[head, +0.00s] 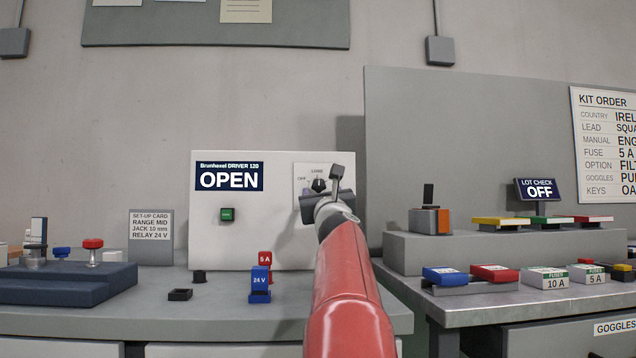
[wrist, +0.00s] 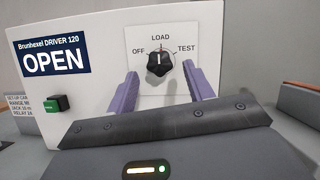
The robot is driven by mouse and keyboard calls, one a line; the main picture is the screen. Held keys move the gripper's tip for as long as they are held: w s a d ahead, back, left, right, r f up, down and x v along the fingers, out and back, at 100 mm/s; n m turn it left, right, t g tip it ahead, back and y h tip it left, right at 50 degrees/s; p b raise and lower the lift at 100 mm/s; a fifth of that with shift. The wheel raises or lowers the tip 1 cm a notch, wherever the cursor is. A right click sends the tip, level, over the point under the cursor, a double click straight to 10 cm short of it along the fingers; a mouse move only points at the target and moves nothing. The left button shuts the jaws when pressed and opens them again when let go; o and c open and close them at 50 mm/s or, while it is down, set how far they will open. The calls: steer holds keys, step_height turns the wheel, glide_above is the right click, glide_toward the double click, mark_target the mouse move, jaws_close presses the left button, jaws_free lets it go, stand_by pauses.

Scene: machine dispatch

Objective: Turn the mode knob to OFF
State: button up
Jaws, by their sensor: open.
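The mode knob (wrist: 159,63) is a black knob on the white panel of the Brunhexel DRIVER 120 machine (wrist: 85,95). Its white pointer stands upright at LOAD, with OFF to the left and TEST to the right. The knob also shows in the head view (head: 318,184), partly hidden by my gripper. My gripper (wrist: 161,72) is open, with one purple finger on each side of the knob and a gap to it on both sides. I cannot tell how far the fingertips are from the panel.
The machine's display (head: 229,177) reads OPEN, with a green button (head: 227,214) below it. A blue 24 V block (head: 260,281) and a red 5 A block (head: 265,258) stand in front of the panel. A side bench (head: 470,307) with kit items is at the right.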

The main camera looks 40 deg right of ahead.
mark_target(321, 186)
steer(key=p+x, duration=0.2)
steer(key=x, duration=0.2)
steer(key=shift+s+r, duration=0.1)
steer(key=shift+w+d, duration=0.2)
steer(key=shift+w, duration=0.1)
steer(key=shift+c, duration=0.3)
steer(key=c, duration=0.9)
steer(key=shift+n, duration=0.5)
steer(key=n+y+p, duration=0.1)
steer(key=n+y, duration=0.1)
steer(key=n, duration=0.2)
steer(key=n+t+y+p, duration=0.1)
steer(key=n+y+p, duration=0.1)
steer(key=n, duration=0.1)
steer(key=shift+r+n, duration=0.15)
steer(key=shift+n, duration=0.25)
steer(key=n+y+p, duration=0.1)
steer(key=n, duration=0.2)
steer(key=n+y+p, duration=0.1)
steer(key=n, duration=0.2)
steer(key=shift+n+g+y, duration=0.3)
steer(key=shift+y, duration=0.1)
steer(key=shift+n+p, duration=0.3)
